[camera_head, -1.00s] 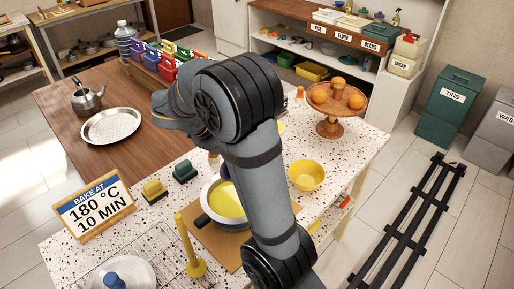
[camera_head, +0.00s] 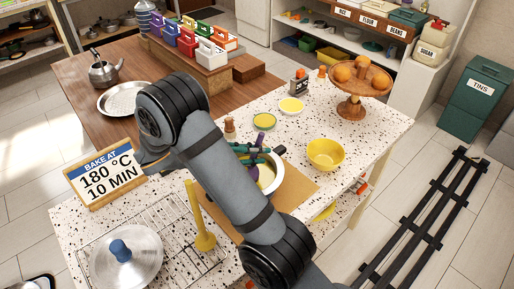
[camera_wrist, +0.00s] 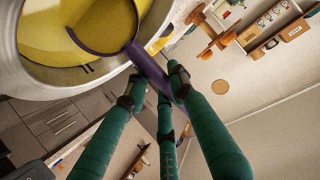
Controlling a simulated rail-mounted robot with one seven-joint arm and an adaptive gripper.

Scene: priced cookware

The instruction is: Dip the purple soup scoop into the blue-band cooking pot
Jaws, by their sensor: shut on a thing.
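My gripper (camera_wrist: 157,82) has green fingers shut on the handle of the purple soup scoop (camera_wrist: 165,82) in the wrist view. The scoop's round purple bowl lies over the yellow soup (camera_wrist: 40,32) within the outline of the cooking pot (camera_wrist: 40,78). Yellow shows inside the scoop's rim; I cannot tell how deep the bowl sits. In the head view, the pot (camera_head: 284,177) stands on a brown board, partly hidden by my arm. The green fingers of my gripper (camera_head: 255,153) and part of the scoop show at its far-left rim. The pot's blue band is hidden now.
A yellow bowl (camera_head: 326,155) stands right of the pot. A yellow upright utensil (camera_head: 200,220), a wire rack and a lid (camera_head: 126,260) are at the front left. A fruit stand (camera_head: 352,104) and small dishes stand behind. The counter between sign and rack is fairly clear.

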